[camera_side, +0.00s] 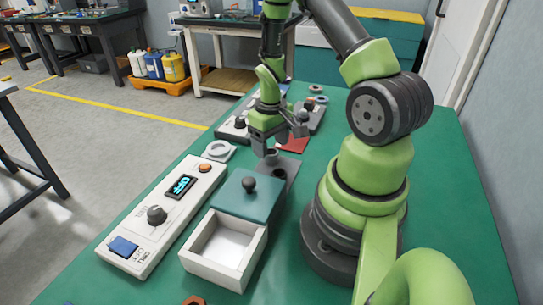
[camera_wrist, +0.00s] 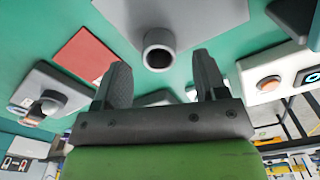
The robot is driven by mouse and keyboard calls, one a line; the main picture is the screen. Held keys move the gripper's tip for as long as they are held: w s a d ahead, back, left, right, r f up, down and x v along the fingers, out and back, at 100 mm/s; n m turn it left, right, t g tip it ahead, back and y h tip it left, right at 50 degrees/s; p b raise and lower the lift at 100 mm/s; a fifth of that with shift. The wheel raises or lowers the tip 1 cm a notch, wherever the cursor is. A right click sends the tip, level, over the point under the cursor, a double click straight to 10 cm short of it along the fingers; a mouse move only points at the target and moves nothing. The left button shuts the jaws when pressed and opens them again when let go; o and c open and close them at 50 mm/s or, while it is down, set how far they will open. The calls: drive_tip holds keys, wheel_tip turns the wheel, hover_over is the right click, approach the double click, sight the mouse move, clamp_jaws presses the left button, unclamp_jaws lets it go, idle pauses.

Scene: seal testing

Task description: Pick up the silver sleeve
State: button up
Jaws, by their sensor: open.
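The silver sleeve (camera_wrist: 159,50) is a short grey ring-shaped cylinder with a dark hollow centre. It stands on a grey plate (camera_wrist: 125,15) at the top middle of the wrist view. In the side view the sleeve (camera_side: 271,157) is small and sits just below my gripper (camera_side: 279,140), partly close to the fingers. In the wrist view my gripper (camera_wrist: 160,75) is open and empty, with one finger to each side. The sleeve lies beyond the fingertips, roughly centred between them, not held.
A white box (camera_side: 215,265) with a green knobbed lid (camera_side: 235,198) stands in front of the plate. A white control unit (camera_side: 170,225) reading OFF lies to its left. A red pad (camera_side: 293,144) and a grey device (camera_side: 309,117) lie behind.

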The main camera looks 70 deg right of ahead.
sight(271, 153)
drive_tip(key=shift+s+f, duration=0.1)
drive_tip(key=shift+f, duration=1.4)
drive_tip(key=shift+c, duration=0.3)
drive_tip(key=c, duration=1)
drive_tip(key=shift+r, duration=0.15)
